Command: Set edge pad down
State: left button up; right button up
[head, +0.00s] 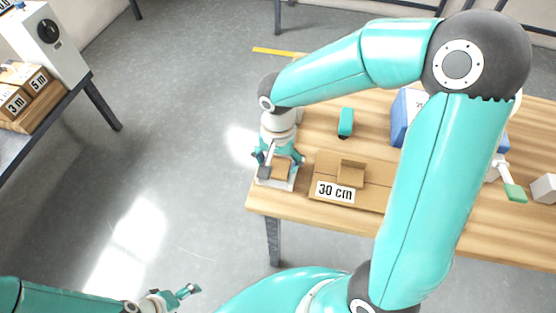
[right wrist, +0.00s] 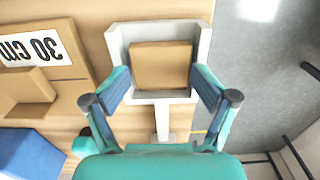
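A brown block-shaped pad (head: 281,168) sits in a white U-shaped holder (head: 276,184) at the left front corner of the wooden table. In the right wrist view the pad (right wrist: 160,65) lies between the white walls of the holder (right wrist: 203,45). My right gripper (head: 277,160) is low over the holder. In the right wrist view its fingers (right wrist: 160,85) are spread wide on both sides of the pad, with a gap beside it. My left gripper (head: 176,293) is low at the bottom left, away from the table; its finger opening is unclear.
A cardboard piece labelled "30 cm" (head: 335,192) lies just right of the holder, with a smaller brown block (head: 351,173) on it. A teal object (head: 346,122) and a blue box (head: 400,118) stand farther back. Floor is open left of the table.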

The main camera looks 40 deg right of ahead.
aim_at(278, 167)
jog(key=shift+f, duration=0.2)
jog(key=shift+r, duration=0.15)
jog(key=shift+r, duration=0.1)
jog(key=shift+r+p, duration=0.5)
jog(key=shift+p, duration=0.15)
notch_tip(278, 167, up, 12)
jog(key=shift+p, duration=0.45)
jog(key=shift+r, duration=0.1)
